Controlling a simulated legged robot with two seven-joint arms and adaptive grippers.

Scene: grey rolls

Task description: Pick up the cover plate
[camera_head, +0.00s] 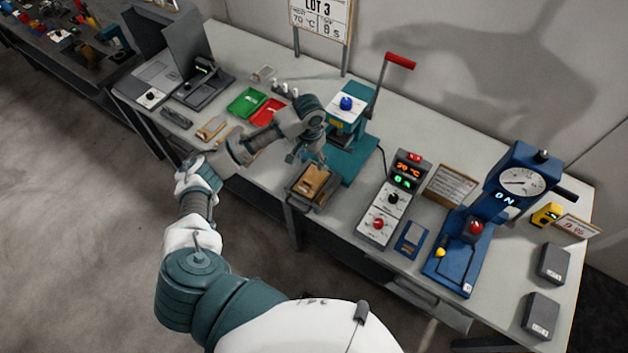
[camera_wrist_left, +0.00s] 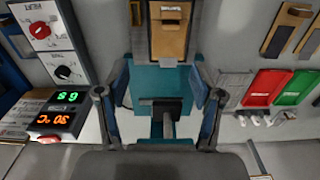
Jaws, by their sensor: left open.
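A brown plate-like piece (camera_head: 313,181) lies in a small grey tray (camera_head: 296,195) at the front edge of the bench; it also shows at the top of the left wrist view (camera_wrist_left: 168,40). Smaller brown-topped pieces (camera_head: 211,128) lie farther left; I cannot tell for sure which piece is the cover plate. My left gripper (camera_head: 306,156) is above the bench, just behind the tray and in front of the teal press. In the left wrist view its fingers (camera_wrist_left: 160,84) are spread with nothing held, over the teal press base (camera_wrist_left: 145,78). My right gripper is not in view.
The teal press (camera_head: 346,125) with a red-handled lever stands close behind my left gripper. Green (camera_head: 246,102) and red (camera_head: 267,112) trays lie left of it. A control box (camera_head: 391,200) and a blue gauge press (camera_head: 480,225) stand to the right.

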